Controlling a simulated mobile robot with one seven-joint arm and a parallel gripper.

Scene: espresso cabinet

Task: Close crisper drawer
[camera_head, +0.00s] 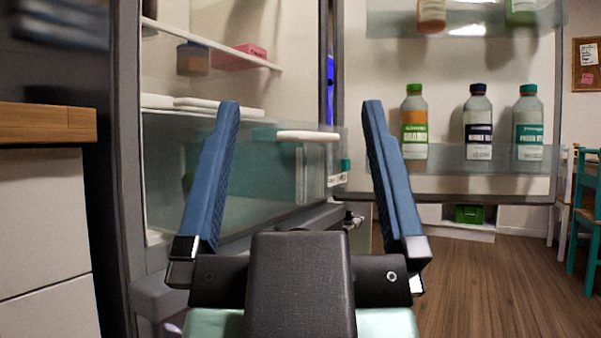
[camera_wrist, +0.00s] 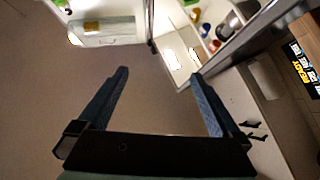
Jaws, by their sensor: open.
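The crisper drawer (camera_head: 265,185) is a translucent, greenish box low in the open fridge in the head view. It has a white handle (camera_head: 308,136) at the top of its front. The drawer appears to stick out past the fridge body. My gripper (camera_head: 300,115) is open and empty, with two blue fingers spread wide. In the head view the handle shows between the fingers, but I cannot tell how far beyond them it is. No contact is visible. In the wrist view my gripper (camera_wrist: 160,78) is also open, over the floor.
The fridge door (camera_head: 450,188) stands open on the right, with several bottles on its shelf. A shelf (camera_head: 215,42) above the drawer holds a pink box (camera_head: 240,57). A white cabinet (camera_head: 45,225) with a wooden top stands at left. Free floor (camera_head: 490,280) lies at right.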

